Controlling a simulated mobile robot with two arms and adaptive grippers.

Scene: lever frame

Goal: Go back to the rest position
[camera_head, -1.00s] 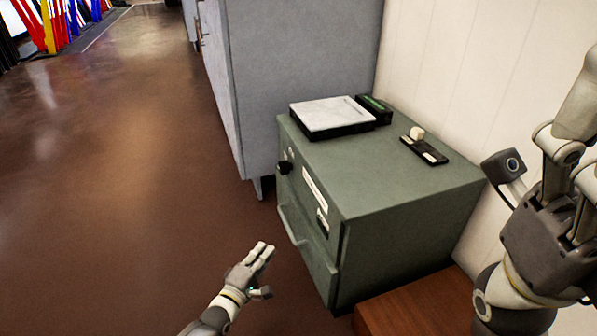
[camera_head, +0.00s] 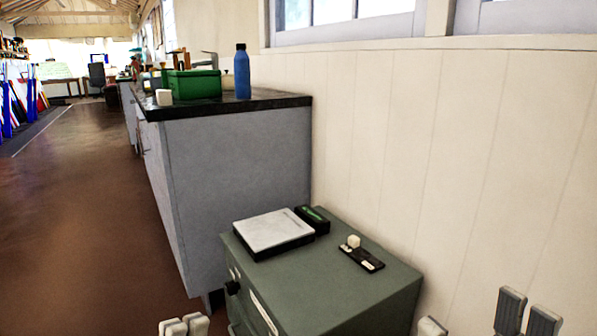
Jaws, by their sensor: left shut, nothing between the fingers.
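My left gripper (camera_head: 185,326) shows only as pale fingertips at the bottom edge, left of the green-grey cabinet. Its fingers are together with nothing between them. My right gripper (camera_head: 488,318) shows at the bottom right corner, right of the cabinet.
Floor at left is clear.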

